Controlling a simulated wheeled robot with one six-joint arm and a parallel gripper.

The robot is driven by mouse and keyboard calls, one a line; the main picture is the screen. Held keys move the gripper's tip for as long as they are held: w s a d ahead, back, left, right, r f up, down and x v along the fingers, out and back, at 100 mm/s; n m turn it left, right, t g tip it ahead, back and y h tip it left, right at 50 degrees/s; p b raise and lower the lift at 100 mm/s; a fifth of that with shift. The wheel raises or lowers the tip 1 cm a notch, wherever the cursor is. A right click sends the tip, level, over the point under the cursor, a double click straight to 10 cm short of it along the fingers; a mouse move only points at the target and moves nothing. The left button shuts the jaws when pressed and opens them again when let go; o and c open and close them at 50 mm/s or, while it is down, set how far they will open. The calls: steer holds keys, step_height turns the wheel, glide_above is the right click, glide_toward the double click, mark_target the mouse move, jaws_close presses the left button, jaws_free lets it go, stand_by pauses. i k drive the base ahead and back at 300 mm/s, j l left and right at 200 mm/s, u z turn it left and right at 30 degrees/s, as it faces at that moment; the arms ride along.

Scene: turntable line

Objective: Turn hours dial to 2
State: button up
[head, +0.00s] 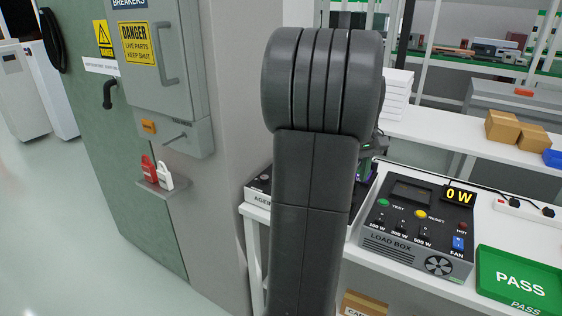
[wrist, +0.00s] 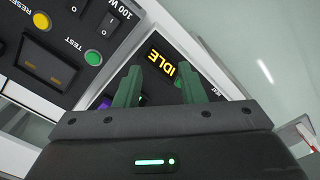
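My gripper (wrist: 160,68) shows in the wrist view with its two green fingers apart and nothing visible held between them. Beyond the fingers is a dark panel with a yellow IDLE display (wrist: 169,62). A purple part (wrist: 116,100) shows just left of the left finger. I cannot make out the hours dial or its setting; the fingers and gripper body cover much of this panel. In the head view, a box lettered AGEING (head: 262,200) stands on the bench, mostly hidden behind my arm.
The load box (head: 415,225) reads 0 W and stands right of my arm; part of it also shows at the wrist view's upper left (wrist: 55,60). A green PASS tray (head: 520,281) lies at the right. A breaker cabinet (head: 160,65) is at the left.

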mark_target(265, 180)
steer(key=i+l+u, duration=0.65)
steer(key=l+u, duration=0.25)
steer(key=j+u, duration=0.1)
steer(key=u, duration=0.4)
